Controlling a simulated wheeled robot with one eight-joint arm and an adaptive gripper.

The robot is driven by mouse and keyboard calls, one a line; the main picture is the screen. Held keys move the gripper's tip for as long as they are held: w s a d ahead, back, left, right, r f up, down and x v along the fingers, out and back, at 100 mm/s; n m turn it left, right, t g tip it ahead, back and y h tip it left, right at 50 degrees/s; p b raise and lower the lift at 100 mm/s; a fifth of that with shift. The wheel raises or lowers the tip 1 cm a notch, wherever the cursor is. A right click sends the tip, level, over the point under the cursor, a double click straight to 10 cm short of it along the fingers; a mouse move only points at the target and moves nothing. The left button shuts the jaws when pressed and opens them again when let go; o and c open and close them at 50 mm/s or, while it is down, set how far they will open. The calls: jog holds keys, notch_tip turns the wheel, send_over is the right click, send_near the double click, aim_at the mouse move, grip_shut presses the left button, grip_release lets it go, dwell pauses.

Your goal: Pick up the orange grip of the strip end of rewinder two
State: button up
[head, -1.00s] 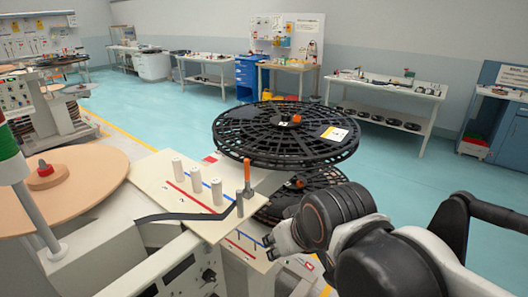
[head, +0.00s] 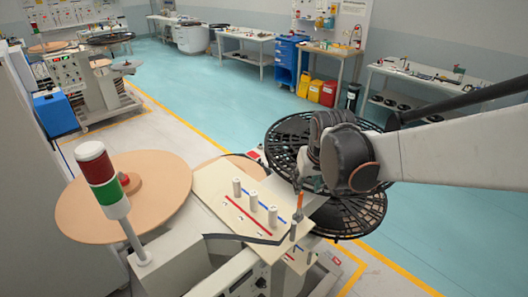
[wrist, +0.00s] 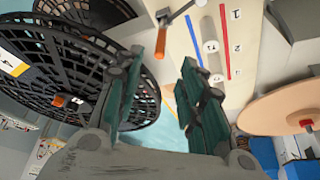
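The orange grip (head: 299,200) stands upright at the right corner of the cream panel, above a small grey clamp (head: 293,231) where a dark strip (head: 243,238) ends. In the wrist view the orange grip (wrist: 161,42) shows just beyond my fingertips, roughly in line with the gap between them. My gripper (wrist: 160,70) is open, with its two green-lined fingers apart and nothing between them. In the head view my gripper (head: 308,186) is close above the orange grip, and my wrist hides part of the fingers.
The cream panel (head: 215,188) carries several white rollers beside the grip. Black slotted reels (head: 352,222) lie close on the right; one has an orange knob (wrist: 58,100). A red-green lamp (head: 105,180) and tan disc (head: 82,212) stand left.

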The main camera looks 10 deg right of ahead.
aim_at(302, 194)
jog(key=b+x, duration=0.1)
jog(key=x, duration=0.8)
jog(key=shift+w, duration=0.1)
jog(key=shift+x, duration=2.35)
jog(key=shift+w+r, duration=0.1)
jog(key=shift+w, duration=0.05)
grip_shut()
